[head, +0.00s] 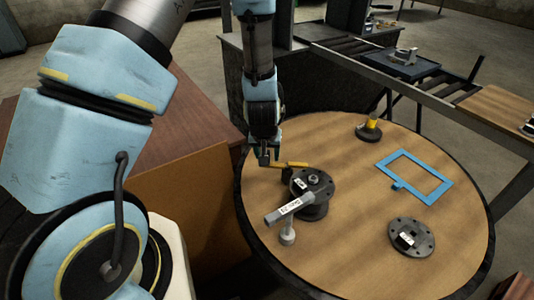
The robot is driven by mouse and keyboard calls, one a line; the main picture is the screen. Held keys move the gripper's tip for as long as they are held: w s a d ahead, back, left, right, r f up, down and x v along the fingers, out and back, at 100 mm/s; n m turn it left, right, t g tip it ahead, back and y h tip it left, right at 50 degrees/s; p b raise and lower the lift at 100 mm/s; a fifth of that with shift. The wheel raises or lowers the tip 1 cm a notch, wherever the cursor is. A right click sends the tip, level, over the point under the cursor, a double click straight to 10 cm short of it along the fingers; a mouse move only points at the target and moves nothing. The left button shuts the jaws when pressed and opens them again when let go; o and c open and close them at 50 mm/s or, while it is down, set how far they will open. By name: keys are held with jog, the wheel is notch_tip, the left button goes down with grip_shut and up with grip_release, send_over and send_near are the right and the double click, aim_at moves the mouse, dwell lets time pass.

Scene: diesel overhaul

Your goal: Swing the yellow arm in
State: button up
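The yellow arm (292,164) is a short, thin bar lying roughly level above the back edge of a dark round fixture (318,208) on the round table. Its left end is at the fingers of my gripper (265,160), which points down from above. At this size I cannot tell whether the fingers are closed on the bar or only beside it. The bar's pivot is not clear. A grey bar with a white label (291,208) sticks out from the fixture to the lower left, above a small grey post (287,235).
A roller conveyor with a dark tray (403,64) stands behind. A brown cabinet (195,205) is left of the table.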

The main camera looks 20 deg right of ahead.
jog(key=shift+f, duration=0.15)
grip_shut()
dwell(0.4)
dwell(1.0)
